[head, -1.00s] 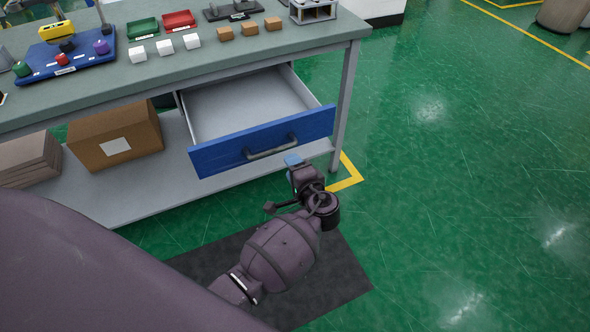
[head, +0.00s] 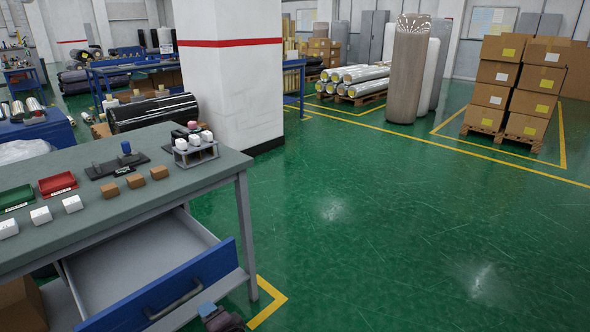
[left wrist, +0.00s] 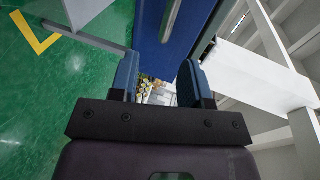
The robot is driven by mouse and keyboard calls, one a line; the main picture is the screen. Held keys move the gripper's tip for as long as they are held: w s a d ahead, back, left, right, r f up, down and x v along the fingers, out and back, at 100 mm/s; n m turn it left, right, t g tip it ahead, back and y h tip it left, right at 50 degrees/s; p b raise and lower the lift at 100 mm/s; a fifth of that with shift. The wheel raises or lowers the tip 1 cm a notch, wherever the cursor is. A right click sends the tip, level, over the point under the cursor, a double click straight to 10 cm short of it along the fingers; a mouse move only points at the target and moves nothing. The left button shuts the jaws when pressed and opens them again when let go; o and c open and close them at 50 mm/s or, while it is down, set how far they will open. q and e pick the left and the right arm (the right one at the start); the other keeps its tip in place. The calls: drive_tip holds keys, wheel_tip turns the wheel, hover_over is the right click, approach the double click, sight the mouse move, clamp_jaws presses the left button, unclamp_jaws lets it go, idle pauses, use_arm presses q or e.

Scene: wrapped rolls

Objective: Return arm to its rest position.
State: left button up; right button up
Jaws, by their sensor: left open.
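My left gripper (left wrist: 158,82) is open and empty in the left wrist view, with its two dark blue fingers apart. In the head view only a small part of the left arm's end (head: 218,318) shows at the bottom edge, near the right end of the drawer front. The blue drawer front (head: 158,290) belongs to a pulled-out, empty-looking drawer under the workbench (head: 105,160). The blue front (left wrist: 180,30) also shows just beyond the fingers in the left wrist view, with its grey handle (left wrist: 171,18). My right gripper is not in view.
The bench top holds white blocks (head: 72,204), brown blocks (head: 136,181), a red tray (head: 57,183) and a small rack (head: 195,150). A bench leg (head: 246,235) stands near the arm. Open green floor (head: 400,220) lies to the right. A white pillar (head: 232,75) stands behind.

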use_arm(q)
drive_tip(key=w+d+r+n+t+h, duration=0.1)
drive_tip(key=w+d+r+t+h, duration=0.1)
drive_tip(key=d+h, duration=0.25)
drive_tip(key=s+a+r+n+t+h+p, duration=0.1)
drive_tip(key=s+n+h+p, duration=0.1)
drive_tip(key=s+h, duration=0.5)
drive_tip(key=s+a+f+n+g+p, duration=0.1)
drive_tip(key=s+a+n, duration=0.1)
drive_tip(key=s, duration=1)
drive_tip(key=s+a+f+n+g+p, duration=0.1)
drive_tip(key=s+a, duration=0.4)
drive_tip(key=s, duration=0.7)
drive_tip(key=shift+s+f+n+p, duration=0.3)
drive_tip(key=shift+f+n+p, duration=0.05)
drive_tip(key=shift+f+n, duration=0.05)
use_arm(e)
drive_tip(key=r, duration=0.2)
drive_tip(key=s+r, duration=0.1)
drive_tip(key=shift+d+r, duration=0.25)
use_arm(q)
drive_tip(key=shift+y, duration=0.25)
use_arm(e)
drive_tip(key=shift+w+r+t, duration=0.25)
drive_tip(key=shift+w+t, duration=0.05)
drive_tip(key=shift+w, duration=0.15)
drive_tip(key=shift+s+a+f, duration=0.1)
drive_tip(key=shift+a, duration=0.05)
